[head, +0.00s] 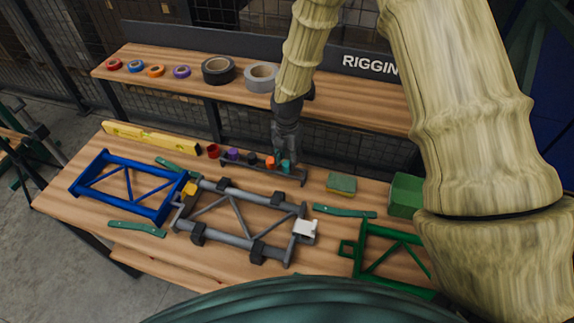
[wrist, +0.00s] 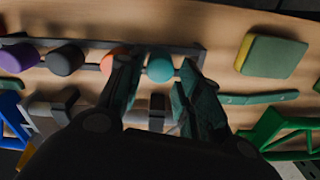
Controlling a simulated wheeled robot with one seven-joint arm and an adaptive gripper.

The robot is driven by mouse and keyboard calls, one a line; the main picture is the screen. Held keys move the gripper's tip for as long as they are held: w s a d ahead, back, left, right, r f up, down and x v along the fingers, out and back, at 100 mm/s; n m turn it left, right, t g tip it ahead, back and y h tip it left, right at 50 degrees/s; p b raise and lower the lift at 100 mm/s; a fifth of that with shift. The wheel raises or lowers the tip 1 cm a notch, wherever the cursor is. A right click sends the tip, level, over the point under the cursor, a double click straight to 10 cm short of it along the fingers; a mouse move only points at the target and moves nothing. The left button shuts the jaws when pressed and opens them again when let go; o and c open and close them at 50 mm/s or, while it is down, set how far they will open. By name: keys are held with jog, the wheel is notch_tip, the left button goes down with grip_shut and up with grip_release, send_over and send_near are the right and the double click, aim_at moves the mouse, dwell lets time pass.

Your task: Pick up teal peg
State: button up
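The teal peg (wrist: 160,69) is the rightmost of the coloured pegs in a dark rack (head: 303,178). In the head view the teal peg (head: 286,167) is partly covered by my gripper (head: 281,158), which points down over that end of the rack. In the wrist view my gripper (wrist: 156,78) is open, with one finger on each side of the teal peg and gaps visible between. The left finger overlaps the orange peg (wrist: 110,62) in the picture. I cannot tell how far above the peg the fingertips are.
A dark peg (wrist: 66,60) and a purple peg (wrist: 18,57) stand left of the orange one. A green-yellow sponge (wrist: 272,55) lies to the right. A grey frame (head: 238,216) and a blue frame (head: 127,185) lie in front; a shelf (head: 345,92) with tape rolls runs behind.

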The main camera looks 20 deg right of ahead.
jog(key=shift+f, duration=0.9)
grip_shut()
jog(key=shift+r, duration=0.15)
